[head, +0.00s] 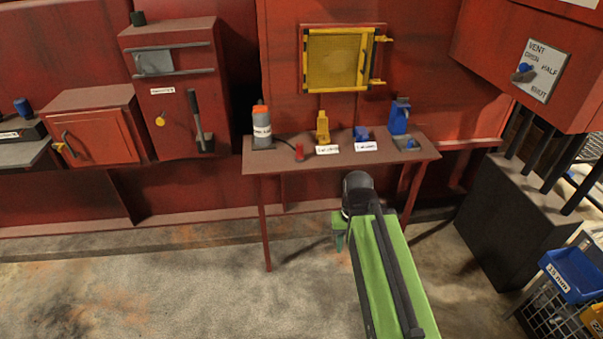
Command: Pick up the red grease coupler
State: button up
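The red grease coupler (299,152) is a small red piece standing on the brown table (285,164), near its front edge and left of the middle. A thin dark hose seems to run from it toward a grey canister with an orange top (262,128). My green arm reaches in from the lower right. My gripper (340,241) shows only as a small green part below the dark joint, in front of the table and lower right of the coupler. It is well apart from the coupler. Its fingers are too small and hidden to tell open from shut.
A yellow piece (322,127), a blue piece (361,133), a blue bottle (399,117) and white labels share the table. A yellow panel (338,60) hangs behind. Red cabinets stand left. A dark block with posts (515,180) stands right. Floor at left is clear.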

aim_at(299, 157)
jog(key=z, duration=0.05)
jog(key=k, duration=0.65)
jog(key=u, duration=0.75)
jog(key=i, duration=0.9)
jog(key=u, duration=0.6)
jog(key=i, duration=1.5)
jog(key=z, duration=0.5)
